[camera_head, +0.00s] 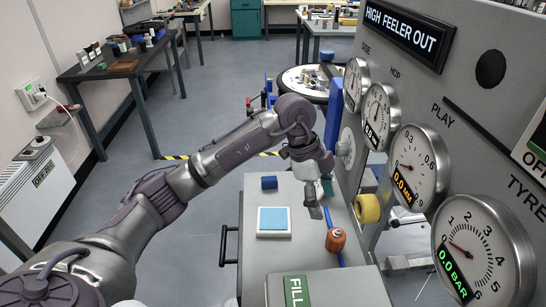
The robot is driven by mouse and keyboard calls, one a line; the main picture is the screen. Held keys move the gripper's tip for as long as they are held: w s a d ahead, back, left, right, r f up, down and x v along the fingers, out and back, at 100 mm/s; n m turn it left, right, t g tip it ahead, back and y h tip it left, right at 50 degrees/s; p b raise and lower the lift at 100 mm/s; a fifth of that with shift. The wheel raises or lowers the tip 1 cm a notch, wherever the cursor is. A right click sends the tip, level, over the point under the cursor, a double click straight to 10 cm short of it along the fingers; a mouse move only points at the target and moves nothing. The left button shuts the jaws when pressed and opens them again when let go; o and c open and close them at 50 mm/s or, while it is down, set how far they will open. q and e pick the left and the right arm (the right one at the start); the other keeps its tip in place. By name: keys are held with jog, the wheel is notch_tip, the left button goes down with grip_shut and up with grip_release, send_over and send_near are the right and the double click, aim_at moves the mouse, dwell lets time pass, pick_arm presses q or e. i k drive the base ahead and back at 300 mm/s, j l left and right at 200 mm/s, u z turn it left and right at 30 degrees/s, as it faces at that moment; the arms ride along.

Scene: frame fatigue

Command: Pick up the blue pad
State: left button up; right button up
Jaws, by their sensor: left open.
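The light blue pad (274,219) is a flat square. My left arm comes in from the left and bends down over the bench. My left gripper (316,208) points down to the right of the pad, apart from it, and is open. Its fingers show small and partly overlapped, and I see nothing held in them. My right gripper is not in view.
An orange knob-like piece (336,240) is at the right. A green FILL label (296,291) is in front. A grey panel with gauges (415,165) rises along the right. A black handle (224,244) sticks out left.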

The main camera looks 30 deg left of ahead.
aim_at(268, 183)
jog(key=i+j+z, duration=0.2)
jog(key=j, duration=0.7)
jog(key=j+z, duration=0.2)
jog(key=j, duration=0.65)
